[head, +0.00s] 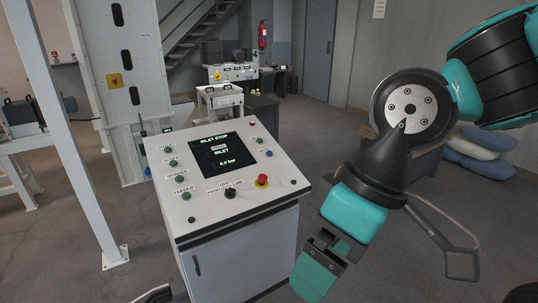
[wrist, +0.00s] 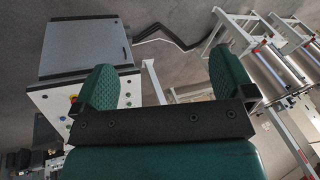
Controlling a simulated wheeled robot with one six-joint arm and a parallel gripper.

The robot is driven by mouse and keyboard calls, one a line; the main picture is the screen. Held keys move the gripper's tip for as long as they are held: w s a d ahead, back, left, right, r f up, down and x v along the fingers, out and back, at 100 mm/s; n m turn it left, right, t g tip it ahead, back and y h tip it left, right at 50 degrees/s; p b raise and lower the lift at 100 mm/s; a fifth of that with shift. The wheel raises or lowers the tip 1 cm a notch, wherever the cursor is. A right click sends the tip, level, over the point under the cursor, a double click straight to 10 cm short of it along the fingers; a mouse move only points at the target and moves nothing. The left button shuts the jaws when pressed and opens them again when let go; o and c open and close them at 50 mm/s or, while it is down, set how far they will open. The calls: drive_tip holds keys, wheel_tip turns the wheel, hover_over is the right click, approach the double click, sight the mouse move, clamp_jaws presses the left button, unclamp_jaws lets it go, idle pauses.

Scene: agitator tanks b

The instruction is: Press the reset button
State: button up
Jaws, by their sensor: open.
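A white control console (head: 235,210) stands in the middle of the head view, with a sloped top panel. A blue button (head: 262,152) sits on the panel's right side, above a red mushroom button on a yellow base (head: 262,181). The small labels are too small to read, so I cannot tell for sure which button is reset. My gripper (head: 318,272) is open and empty, in front and right of the console, apart from the panel and pointing down. In the wrist view, its two teal fingers (wrist: 165,85) are spread, and the console (wrist: 85,50) shows behind the left one.
The panel also carries a dark screen (head: 220,152), several green buttons (head: 186,195) on the left and a black selector (head: 230,193). A white steel post (head: 65,120) rises left of the console. A smaller bench with controls (head: 230,72) stands farther back.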

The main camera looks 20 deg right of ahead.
clamp_jaws()
idle(0.5)
idle(1.4)
